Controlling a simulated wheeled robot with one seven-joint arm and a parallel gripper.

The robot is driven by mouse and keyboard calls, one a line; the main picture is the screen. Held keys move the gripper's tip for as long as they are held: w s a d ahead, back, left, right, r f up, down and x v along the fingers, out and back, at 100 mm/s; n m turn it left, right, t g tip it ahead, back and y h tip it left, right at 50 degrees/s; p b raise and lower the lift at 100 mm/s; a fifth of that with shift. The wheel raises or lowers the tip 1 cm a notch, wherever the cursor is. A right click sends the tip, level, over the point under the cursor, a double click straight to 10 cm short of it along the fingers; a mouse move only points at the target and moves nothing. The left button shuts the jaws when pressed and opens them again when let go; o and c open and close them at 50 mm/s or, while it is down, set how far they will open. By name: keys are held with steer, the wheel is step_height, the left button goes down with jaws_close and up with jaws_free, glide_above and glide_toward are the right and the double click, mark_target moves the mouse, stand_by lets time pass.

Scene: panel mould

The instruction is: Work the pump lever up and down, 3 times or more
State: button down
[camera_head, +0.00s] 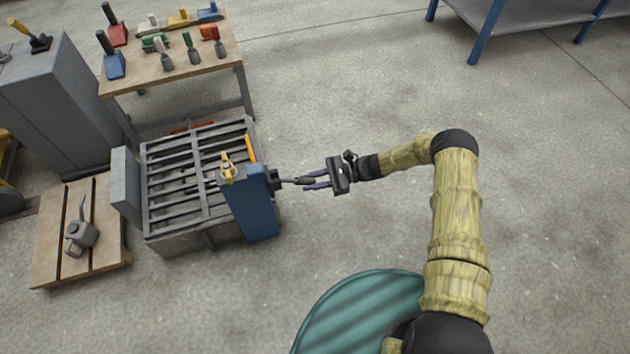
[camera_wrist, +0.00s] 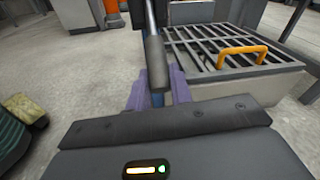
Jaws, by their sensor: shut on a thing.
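The pump is a blue box-shaped body (camera_head: 250,203) at the front right corner of a grey slatted mould. Its lever (camera_head: 287,180) is a thin dark bar sticking out to the right from a black pivot block. My gripper (camera_head: 314,181), with purple fingers, is shut on the lever's outer end. In the wrist view the lever's grey handle (camera_wrist: 157,62) runs between the purple fingers (camera_wrist: 158,92). In the head view the lever looks roughly level, but its exact angle is hard to judge from above.
The slatted mould (camera_head: 165,236) stands left of the pump, with an orange handle (camera_wrist: 240,50) on top. A workbench (camera_head: 180,75) with several tools is behind it. The floor right of the pump is clear.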

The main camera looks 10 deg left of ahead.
steer(key=shift+s+f, duration=0.1)
steer(key=c, duration=1.3)
jaws_free()
steer(key=shift+a, duration=0.1)
steer(key=shift+o, duration=0.2)
steer(key=shift+w+d, duration=0.3)
steer(key=shift+d, duration=0.15)
steer(key=p+v, duration=0.3)
steer(key=v, duration=1.3)
steer(key=shift+d, duration=0.2)
steer(key=shift+w, duration=0.1)
